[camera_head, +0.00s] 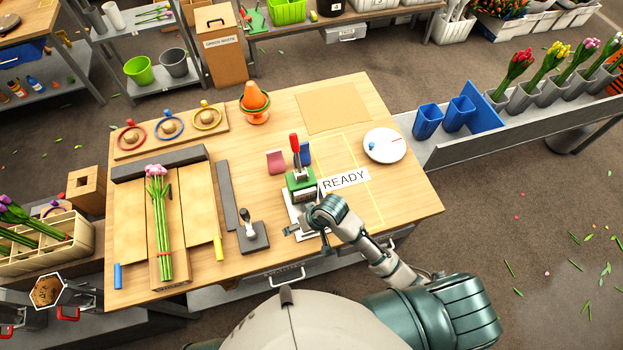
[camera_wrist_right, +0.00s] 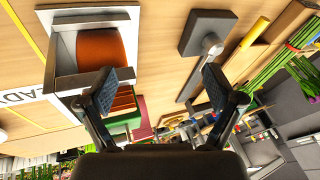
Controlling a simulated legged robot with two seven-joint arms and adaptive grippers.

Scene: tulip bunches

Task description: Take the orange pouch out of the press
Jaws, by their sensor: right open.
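The orange pouch (camera_wrist_right: 102,48) lies in the grey metal tray of the press in the right wrist view. I cannot make it out in the head view. The press (camera_head: 300,184) has a green body, a red lever and a white base, and stands at the table's middle; part of its green body shows in the right wrist view (camera_wrist_right: 122,121). My right gripper (camera_wrist_right: 165,75) is open and empty, with one finger close to the pouch's edge; I cannot tell whether it touches. In the head view my right gripper (camera_head: 310,232) is at the press's near side. My left gripper is not in view.
A grey stand with a knob (camera_head: 252,236) is left of the press. A pink pouch (camera_head: 275,161) and a blue pouch (camera_head: 304,155) stand behind it. A READY card (camera_head: 345,180) and a white plate (camera_head: 385,146) are to the right. Tulips (camera_head: 162,230) lie left.

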